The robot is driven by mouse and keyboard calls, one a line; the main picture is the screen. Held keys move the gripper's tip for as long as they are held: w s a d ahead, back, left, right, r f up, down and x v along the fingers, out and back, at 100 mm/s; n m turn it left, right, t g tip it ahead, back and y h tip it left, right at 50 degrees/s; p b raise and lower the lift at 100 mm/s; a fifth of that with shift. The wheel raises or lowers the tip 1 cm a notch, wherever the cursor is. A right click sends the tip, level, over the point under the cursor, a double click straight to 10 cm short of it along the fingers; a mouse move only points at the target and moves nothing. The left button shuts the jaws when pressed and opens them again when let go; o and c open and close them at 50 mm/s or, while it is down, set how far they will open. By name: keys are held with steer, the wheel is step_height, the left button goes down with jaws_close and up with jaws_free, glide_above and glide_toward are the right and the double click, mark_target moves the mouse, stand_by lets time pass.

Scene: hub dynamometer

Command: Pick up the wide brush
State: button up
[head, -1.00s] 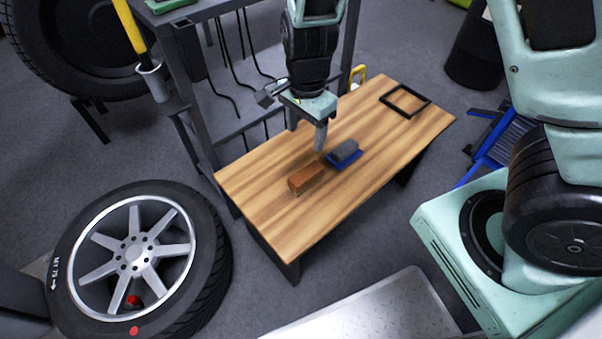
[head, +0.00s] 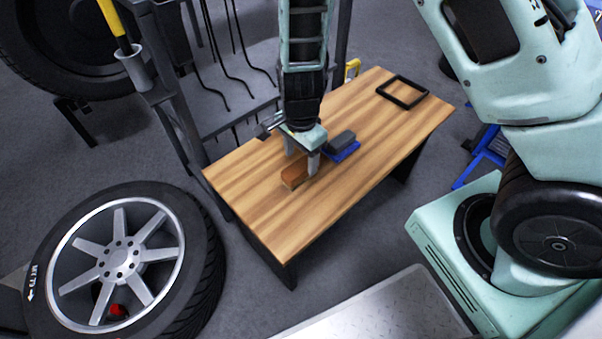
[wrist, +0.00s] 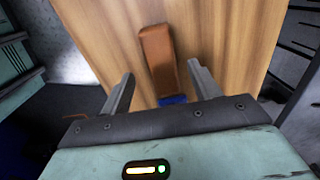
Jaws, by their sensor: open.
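The wide brush, which I take to be the brown block (head: 293,177), lies on the wooden table near its middle left. No bristles can be made out. In the wrist view the brown block (wrist: 158,62) lies lengthwise between the fingertips, with wood showing on both sides. My gripper (head: 301,162) is open and sits low over the block, partly covering it in the head view. In the wrist view the open fingers (wrist: 160,72) stand apart from the block on either side. I cannot tell their exact height over the table.
A grey block (head: 342,139) on a blue base (head: 347,153) lies close to the gripper's right. A black square frame (head: 403,92) lies at the table's far right. The table's front (head: 300,215) is clear. A rack (head: 215,115) stands behind; a wheel (head: 120,260) is at left.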

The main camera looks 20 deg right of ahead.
mark_target(301, 165)
steer(key=f+b, duration=0.1)
steer(key=f, duration=0.1)
steer(key=f+b, duration=0.1)
steer(key=f, duration=0.1)
steer(key=shift+w+d+f+b, duration=0.1)
steer(key=shift+w+f+b, duration=0.1)
steer(key=shift+f+b, duration=0.15)
steer(key=c, duration=1.1)
step_height(301, 165, up, 10)
steer(key=p, duration=0.5)
